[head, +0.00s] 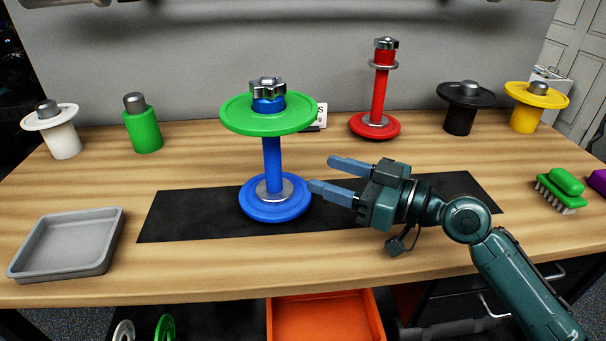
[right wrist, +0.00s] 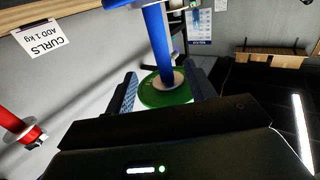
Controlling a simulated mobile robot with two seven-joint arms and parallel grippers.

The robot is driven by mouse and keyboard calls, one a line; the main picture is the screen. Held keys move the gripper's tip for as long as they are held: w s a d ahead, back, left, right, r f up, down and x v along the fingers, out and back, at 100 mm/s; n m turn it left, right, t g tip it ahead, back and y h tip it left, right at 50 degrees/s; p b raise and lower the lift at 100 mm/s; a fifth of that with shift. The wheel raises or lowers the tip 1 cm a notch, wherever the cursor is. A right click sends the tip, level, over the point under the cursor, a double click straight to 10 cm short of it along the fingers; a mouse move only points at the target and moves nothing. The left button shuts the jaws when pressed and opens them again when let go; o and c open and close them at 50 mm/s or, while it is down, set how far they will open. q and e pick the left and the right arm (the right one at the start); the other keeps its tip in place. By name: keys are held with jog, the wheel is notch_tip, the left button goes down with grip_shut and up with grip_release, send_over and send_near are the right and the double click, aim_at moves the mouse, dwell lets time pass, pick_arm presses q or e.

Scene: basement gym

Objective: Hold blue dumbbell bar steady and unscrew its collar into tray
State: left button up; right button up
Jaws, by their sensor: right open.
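The blue dumbbell bar (head: 272,165) stands upright on its blue base disc (head: 274,207) on a black mat (head: 180,215). A green plate (head: 268,115) sits high on it, with the silver lobed collar (head: 267,87) on top. My right gripper (head: 320,173) is open and empty, its fingers pointing left toward the lower part of the bar, apart from it. In the right wrist view the bar (right wrist: 157,42) and green plate (right wrist: 166,92) show beyond and between the fingers (right wrist: 163,95). The grey tray (head: 66,270) lies empty at the left. My left gripper is not in view.
A red bar (head: 379,90) stands behind. White (head: 64,141), green (head: 144,130), black (head: 461,117) and yellow (head: 526,118) pieces stand along the back. A green brush (head: 562,188) lies at the right. The tabletop between tray and mat is clear.

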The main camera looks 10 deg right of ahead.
aim_at(280, 158)
jog(key=p+x, duration=0.4)
jog(key=x, duration=0.5)
jog(key=shift+w+a+r, duration=0.1)
jog(key=shift+r, duration=0.05)
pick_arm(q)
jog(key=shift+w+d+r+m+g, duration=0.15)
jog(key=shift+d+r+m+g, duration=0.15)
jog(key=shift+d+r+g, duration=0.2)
pick_arm(e)
jog(key=shift+x, duration=1.15)
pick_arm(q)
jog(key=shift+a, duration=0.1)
pick_arm(e)
grip_shut()
